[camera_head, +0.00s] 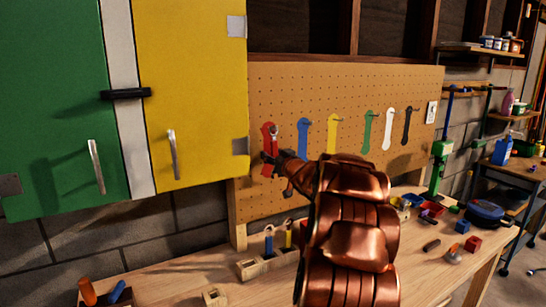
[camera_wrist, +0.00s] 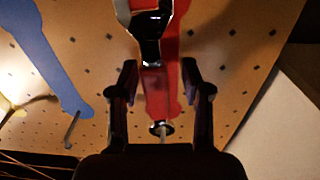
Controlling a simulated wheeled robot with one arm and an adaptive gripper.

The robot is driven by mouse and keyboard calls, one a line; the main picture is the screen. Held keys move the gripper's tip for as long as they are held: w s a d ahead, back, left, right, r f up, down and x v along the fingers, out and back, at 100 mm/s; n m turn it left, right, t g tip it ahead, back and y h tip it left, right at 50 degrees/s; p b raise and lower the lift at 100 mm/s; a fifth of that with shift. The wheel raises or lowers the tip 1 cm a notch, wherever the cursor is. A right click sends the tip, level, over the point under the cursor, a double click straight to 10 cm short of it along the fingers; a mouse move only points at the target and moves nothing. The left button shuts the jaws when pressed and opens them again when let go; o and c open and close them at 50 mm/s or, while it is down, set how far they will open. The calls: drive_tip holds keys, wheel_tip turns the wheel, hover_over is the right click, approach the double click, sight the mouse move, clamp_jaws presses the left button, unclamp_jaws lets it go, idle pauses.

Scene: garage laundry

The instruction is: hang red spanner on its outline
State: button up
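The red spanner (camera_wrist: 154,85) has a red handle and shiny metal ends. It lies close along its red outline (camera_head: 267,133) on the pegboard, slightly offset in the wrist view, where part of the red outline (camera_wrist: 174,60) shows behind it. Its ring end sits at the peg (camera_wrist: 162,132), which appears to pass through the ring. My gripper (camera_wrist: 160,80) is open, its fingers on either side of the handle with gaps visible. In the head view my gripper (camera_head: 272,158) is at the red outline, and my arm and fingers partly hide the spanner.
The pegboard (camera_head: 350,85) also carries blue (camera_head: 303,138), yellow (camera_head: 333,133), green, white and black outlines with pegs. A yellow cabinet (camera_head: 195,90) stands close on the left. Below, the workbench (camera_head: 215,270) holds blue and yellow-handled tools in wooden blocks (camera_head: 250,268) and several small items.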

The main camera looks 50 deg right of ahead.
clamp_jaws()
idle(0.6)
drive_tip(key=shift+o, duration=0.9)
unclamp_jaws()
drive_tip(key=v, duration=1.2)
